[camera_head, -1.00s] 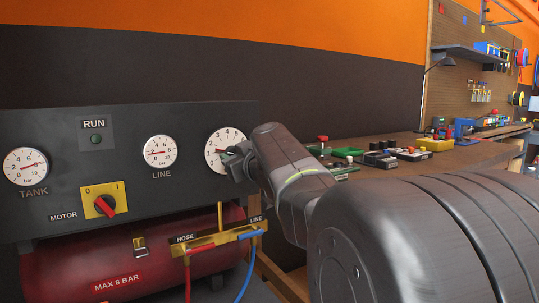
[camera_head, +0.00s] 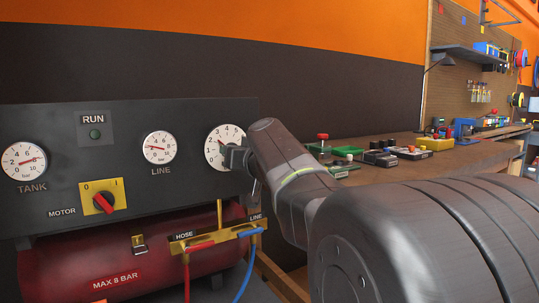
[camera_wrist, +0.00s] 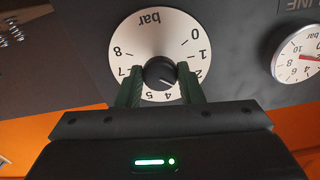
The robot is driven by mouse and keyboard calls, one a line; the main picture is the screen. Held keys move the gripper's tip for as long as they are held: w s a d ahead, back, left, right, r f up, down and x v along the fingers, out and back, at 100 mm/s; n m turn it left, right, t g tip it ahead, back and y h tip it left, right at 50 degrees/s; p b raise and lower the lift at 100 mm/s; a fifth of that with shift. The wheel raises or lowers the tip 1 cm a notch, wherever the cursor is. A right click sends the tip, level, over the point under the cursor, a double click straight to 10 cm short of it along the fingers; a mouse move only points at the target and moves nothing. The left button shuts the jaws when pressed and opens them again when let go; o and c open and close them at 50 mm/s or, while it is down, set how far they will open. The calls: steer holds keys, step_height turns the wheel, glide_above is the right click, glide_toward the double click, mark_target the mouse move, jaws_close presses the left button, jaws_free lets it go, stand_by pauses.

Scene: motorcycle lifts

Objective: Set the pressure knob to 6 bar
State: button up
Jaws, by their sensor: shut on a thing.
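The pressure knob's white dial (camera_head: 216,140), numbered in bar, sits at the right end of the dark panel. My gripper (camera_head: 236,158) reaches it from the right and covers its lower right part and the knob. In the wrist view the dial (camera_wrist: 136,40) appears upside down with the black knob (camera_wrist: 159,71) at its centre. The two green fingers of my gripper (camera_wrist: 161,82) are shut on the knob, one on each side. The knob's pointer mark points toward about 3, between 2 and 4; the 3 and 6 are hard to see in the wrist view.
The LINE gauge (camera_head: 158,147) sits left of the dial, its needle pointing left at a low value. Further left are the TANK gauge (camera_head: 24,160) and the motor switch (camera_head: 103,200). A red tank (camera_head: 80,262) and hoses lie below. A cluttered bench (camera_head: 400,178) stands right.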

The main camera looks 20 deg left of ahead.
steer(key=m+p, duration=0.4)
steer(key=m, duration=1.7)
steer(key=shift+m, duration=0.3)
stand_by(0.4)
steer(key=o, duration=1)
steer(key=shift+c, duration=0.2)
